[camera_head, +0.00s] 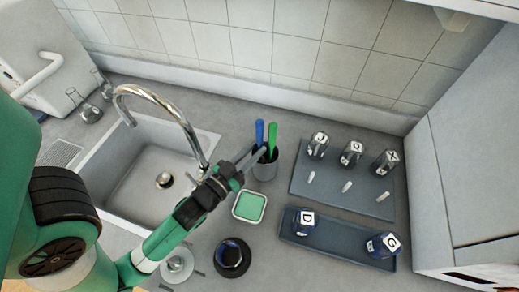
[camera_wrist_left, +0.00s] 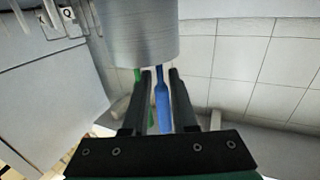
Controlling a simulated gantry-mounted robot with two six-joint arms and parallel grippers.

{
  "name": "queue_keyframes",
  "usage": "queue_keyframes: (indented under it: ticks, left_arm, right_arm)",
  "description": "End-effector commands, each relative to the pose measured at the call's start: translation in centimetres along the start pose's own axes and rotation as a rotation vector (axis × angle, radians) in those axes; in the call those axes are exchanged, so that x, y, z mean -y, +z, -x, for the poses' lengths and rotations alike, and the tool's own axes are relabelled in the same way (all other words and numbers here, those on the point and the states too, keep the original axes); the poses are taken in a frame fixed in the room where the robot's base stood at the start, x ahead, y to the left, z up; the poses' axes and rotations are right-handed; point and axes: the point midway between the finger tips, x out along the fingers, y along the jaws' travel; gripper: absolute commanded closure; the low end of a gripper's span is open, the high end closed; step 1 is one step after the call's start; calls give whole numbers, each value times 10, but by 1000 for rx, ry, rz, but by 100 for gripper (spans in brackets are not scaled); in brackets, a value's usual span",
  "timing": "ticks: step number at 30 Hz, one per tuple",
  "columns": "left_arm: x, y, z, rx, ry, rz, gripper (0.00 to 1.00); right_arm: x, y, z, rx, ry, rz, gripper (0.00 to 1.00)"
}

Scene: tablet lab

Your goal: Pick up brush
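A blue brush (camera_head: 259,132) and a green brush (camera_head: 272,138) stand handle-up in a grey metal cup (camera_head: 266,171) behind the sink's right side. My left gripper (camera_head: 257,157) is at the cup's rim, beside the brush handles. In the left wrist view its two fingers (camera_wrist_left: 160,72) are apart. The blue handle (camera_wrist_left: 162,100) shows between them, with gaps at its sides, and the green handle (camera_wrist_left: 137,76) is partly hidden by one finger. The cup (camera_wrist_left: 142,35) hides the brushes' lower ends. My right gripper is not in view.
The sink (camera_head: 145,190) and curved faucet (camera_head: 165,100) are left of the cup. A green pad in a tray (camera_head: 249,207) and a dark round container (camera_head: 232,257) lie in front. Lettered bottles (camera_head: 352,152) on a grey rack (camera_head: 325,187) and a lower tray (camera_head: 335,251) stand right.

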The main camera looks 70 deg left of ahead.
Motion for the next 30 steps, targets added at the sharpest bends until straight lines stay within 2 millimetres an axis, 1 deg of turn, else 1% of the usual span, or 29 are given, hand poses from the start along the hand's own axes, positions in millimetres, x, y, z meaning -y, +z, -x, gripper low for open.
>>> queue_keyframes:
  ticks: [1, 4, 6, 11, 12, 14, 15, 16, 30]
  left_arm:
    - [1, -4, -9, -3, -1, 1, 74]
    - [0, -2, -22, -2, 0, 0, 74]
    - [0, -1, -24, 0, 0, 0, 74]
    - [0, 0, -24, 0, 1, 0, 74]
    - [0, 0, -24, 0, 1, 0, 78]
    - [0, 0, -24, 0, 1, 0, 88]
    - [0, 0, -24, 0, 1, 0, 96]
    - [0, 0, -24, 0, 1, 0, 100]
    - [0, -1, -24, -1, 1, 0, 100]
  right_arm:
    - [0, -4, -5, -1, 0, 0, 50]
    - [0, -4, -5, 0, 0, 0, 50]
    - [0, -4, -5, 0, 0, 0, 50]
    - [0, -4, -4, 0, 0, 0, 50]
    - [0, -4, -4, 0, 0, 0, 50]
    - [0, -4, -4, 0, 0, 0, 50]
    - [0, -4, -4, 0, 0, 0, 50]
    - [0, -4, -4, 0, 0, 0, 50]
    - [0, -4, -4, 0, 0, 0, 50]
